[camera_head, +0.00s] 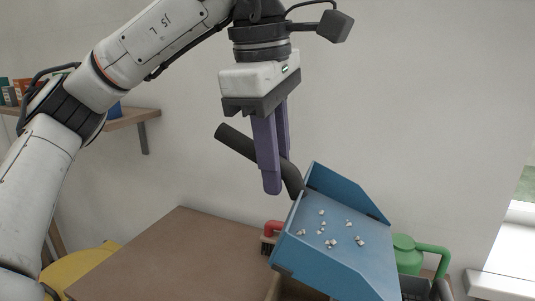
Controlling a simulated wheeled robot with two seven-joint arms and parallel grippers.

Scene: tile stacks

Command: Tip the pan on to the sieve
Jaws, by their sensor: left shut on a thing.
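My left gripper (272,185) has its purple fingers shut on the dark handle (240,143) of a blue pan (318,267). The pan hangs in the air, tilted down toward the lower right, with raised blue side walls. Several small whitish bits (331,243) lie scattered on its floor. The pan's lower end reaches the bottom edge of the view. I cannot make out the sieve for certain; a dark container (416,287) shows partly at the lower right, behind the pan. My right gripper is out of view.
A brown tabletop (150,255) lies left of the pan, its visible top clear. A red-handled brush (270,236) is behind the pan's left side. A green watering can (405,256) stands behind its right side. A wall shelf (131,117) and a yellow round thing (75,268) are at left.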

